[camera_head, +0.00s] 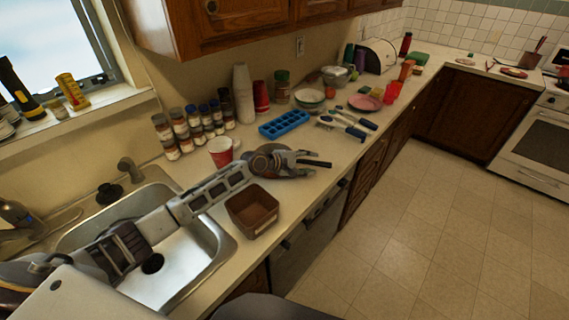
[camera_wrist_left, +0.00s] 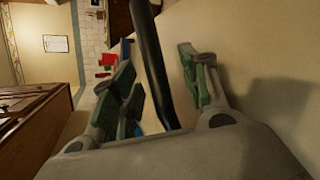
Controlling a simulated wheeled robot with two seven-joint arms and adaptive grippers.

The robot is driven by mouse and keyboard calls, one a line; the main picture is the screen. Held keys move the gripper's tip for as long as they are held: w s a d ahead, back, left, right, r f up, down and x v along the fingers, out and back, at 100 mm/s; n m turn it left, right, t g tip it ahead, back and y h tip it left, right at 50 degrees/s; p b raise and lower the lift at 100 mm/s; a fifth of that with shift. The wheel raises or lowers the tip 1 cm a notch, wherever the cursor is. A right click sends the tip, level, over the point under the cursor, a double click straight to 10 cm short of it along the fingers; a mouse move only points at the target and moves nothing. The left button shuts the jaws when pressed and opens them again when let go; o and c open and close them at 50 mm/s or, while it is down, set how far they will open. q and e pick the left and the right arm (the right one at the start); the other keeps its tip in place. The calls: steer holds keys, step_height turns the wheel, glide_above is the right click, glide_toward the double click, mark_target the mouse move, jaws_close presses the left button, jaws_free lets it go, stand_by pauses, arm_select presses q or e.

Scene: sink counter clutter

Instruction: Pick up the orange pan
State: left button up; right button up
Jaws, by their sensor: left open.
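A dark pan handle (camera_head: 319,164) juts out past my left gripper (camera_head: 308,163) over the counter in the head view. In the left wrist view the long black handle (camera_wrist_left: 156,62) runs between the two green-padded fingers of the left gripper (camera_wrist_left: 163,88). The fingers stand apart on either side of it, with a gap at the right finger. The orange body of the pan does not show in either view; it seems hidden by the gripper and wrist. My right gripper is not in view.
A blue ice tray (camera_head: 284,123), spice jars (camera_head: 198,124) and utensils (camera_head: 347,124) crowd the counter behind. The sink (camera_head: 190,262) lies below the arm.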

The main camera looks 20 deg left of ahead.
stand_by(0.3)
arm_select(q)
jaws_close()
steer(key=shift+r, duration=0.15)
